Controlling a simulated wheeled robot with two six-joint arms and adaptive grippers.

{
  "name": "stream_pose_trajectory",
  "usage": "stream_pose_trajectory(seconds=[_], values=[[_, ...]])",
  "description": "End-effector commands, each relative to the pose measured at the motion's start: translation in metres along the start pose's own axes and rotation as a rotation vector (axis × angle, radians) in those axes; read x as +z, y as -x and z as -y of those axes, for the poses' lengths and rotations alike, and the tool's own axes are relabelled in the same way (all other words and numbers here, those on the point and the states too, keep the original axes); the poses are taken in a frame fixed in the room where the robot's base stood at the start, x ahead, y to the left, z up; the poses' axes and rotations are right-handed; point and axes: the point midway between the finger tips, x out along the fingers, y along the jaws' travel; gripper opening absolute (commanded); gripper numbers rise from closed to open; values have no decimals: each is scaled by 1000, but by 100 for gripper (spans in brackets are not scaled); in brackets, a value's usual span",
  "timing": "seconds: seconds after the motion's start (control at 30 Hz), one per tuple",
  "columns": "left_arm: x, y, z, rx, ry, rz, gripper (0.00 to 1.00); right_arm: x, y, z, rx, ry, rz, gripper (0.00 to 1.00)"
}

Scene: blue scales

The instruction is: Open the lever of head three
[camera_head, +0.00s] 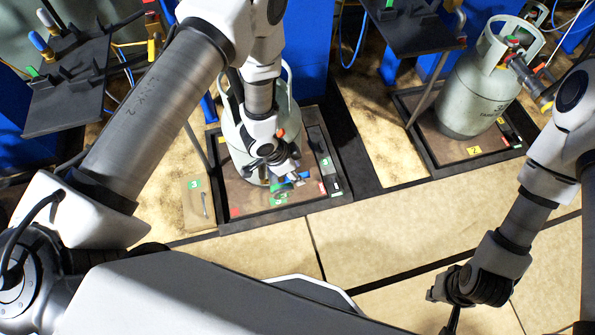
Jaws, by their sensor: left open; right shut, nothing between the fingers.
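The left scale, a dark-framed platform (262,217), has a green "3" label (194,184) on the board at its left. A pale gas cylinder (229,128) stands on it, largely covered by my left arm. The lever of head three cannot be made out clearly. My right gripper (445,310) is shut and empty, low at the right over the floor, away from both scales.
A second scale (436,159) with a yellow "2" label (474,150) holds another grey cylinder (472,95) with a fitting on its valve. The tan floor in front (400,235) is clear.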

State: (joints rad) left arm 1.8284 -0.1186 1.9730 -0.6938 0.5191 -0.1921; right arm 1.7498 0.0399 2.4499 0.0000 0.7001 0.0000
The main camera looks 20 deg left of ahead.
Motion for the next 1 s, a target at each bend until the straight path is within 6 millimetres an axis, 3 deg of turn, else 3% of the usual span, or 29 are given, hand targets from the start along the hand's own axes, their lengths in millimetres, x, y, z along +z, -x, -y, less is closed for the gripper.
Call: stream_pose_trajectory(seconds=[0.1,0.33,0.47,1.0], values=[[0,-11,0,0,1,0,44,0,-1,0,0,0,0,0],[0,-12,0,0,3,0,44,0,-1,0,0,0,0,0],[0,-12,0,0,3,0,0,0,-1,0,0,0,0,0],[9,-8,0,20,-45,0,0,0,1,0,0,0,0,0]])
